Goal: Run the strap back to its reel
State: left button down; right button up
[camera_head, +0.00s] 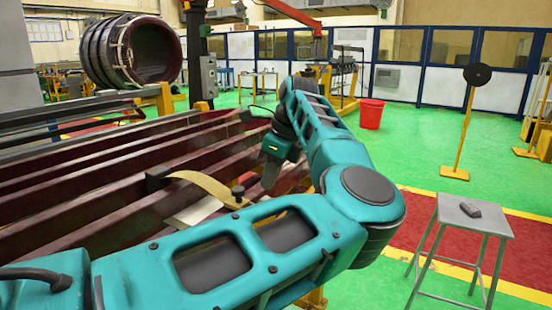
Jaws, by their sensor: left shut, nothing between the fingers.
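A tan strap (205,183) lies curved over the dark red beams at the centre left. Its left end meets a black block (156,179) on a beam. Its right end is near a small dark knob (238,191), partly hidden by my arm. My left gripper (269,178) points down just right of the knob, shut and empty, apart from the strap. I cannot tell for sure which thing is the reel; a dark disc (477,74) stands on a yellow post at the right. My right gripper is not in view.
A grey stool (474,216) with a small grey object (470,209) stands at the right. A red bucket (371,114) is on the green floor behind my arm. A large dark ring-shaped stator (120,52) is at the upper left. Green floor is clear between bucket and post.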

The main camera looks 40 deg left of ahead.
aim_at(239, 198)
pick_arm(q)
jog(key=a+f, duration=0.1)
jog(key=s+a+f, duration=0.1)
jog(key=a, duration=0.1)
jog(key=shift+a, duration=0.1)
jog(key=shift+s+a, duration=0.1)
jog(key=shift+a, duration=0.5)
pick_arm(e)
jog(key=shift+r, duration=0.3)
